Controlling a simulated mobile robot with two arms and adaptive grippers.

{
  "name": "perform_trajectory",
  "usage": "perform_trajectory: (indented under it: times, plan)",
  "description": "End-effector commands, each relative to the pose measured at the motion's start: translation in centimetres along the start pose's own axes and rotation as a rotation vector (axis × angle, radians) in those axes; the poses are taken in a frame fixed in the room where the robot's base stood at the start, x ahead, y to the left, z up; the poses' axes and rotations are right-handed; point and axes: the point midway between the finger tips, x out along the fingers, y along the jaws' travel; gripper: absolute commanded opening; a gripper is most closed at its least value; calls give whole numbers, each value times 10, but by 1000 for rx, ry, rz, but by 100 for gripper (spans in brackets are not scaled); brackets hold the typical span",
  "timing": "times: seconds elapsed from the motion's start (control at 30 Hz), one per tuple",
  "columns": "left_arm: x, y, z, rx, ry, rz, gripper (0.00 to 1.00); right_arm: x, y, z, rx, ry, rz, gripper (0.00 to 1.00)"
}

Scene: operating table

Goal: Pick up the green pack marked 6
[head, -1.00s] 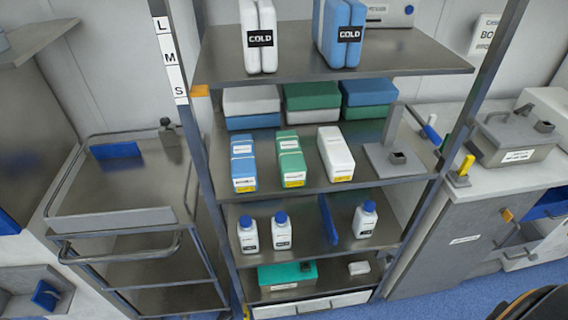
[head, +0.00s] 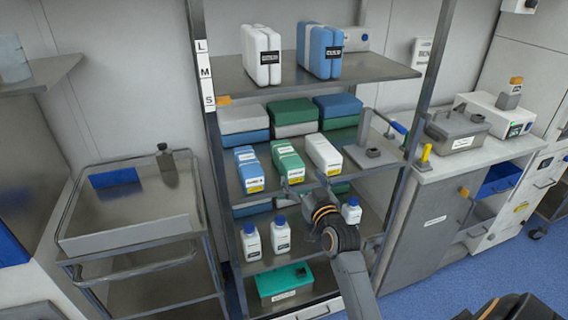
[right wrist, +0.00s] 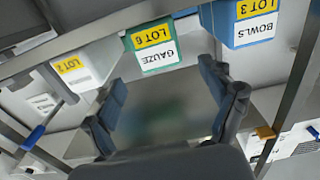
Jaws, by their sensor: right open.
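The green pack (head: 288,158) lies on the middle shelf between a blue pack (head: 248,168) and a white pack (head: 324,153). In the right wrist view the green pack (right wrist: 152,46) shows its front label upside down, reading GAUZE and LOT 6. My right gripper (head: 308,186) is open and empty, in front of the shelf and just below the green pack's front end. In the right wrist view its two fingers (right wrist: 163,78) are spread, with the green pack beyond them and apart from them. My left gripper is not in view.
The steel shelf edge (head: 268,202) runs under the packs. White bottles with blue caps (head: 280,235) stand on the shelf below, close to my right arm. COLD boxes (head: 320,50) stand on the shelf above. A cart (head: 130,235) stands at the left, a counter (head: 470,158) at the right.

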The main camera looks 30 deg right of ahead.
Motion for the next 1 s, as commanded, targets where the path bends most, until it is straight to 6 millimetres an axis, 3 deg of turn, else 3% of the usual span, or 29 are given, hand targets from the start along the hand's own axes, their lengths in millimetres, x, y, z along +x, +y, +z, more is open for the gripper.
perform_trajectory:
  times: [0.23, 0.57, 0.83, 1.0]
  plan:
    - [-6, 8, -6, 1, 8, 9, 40, 46, -1, -1, 0, 0, -1, 83]
    - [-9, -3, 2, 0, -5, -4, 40, 69, 0, -1, -1, -1, -1, 83]
    - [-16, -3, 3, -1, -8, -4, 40, 102, 0, -1, -1, -1, -2, 83]
    - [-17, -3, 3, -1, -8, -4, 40, 113, 0, 0, -2, -2, -1, 83]
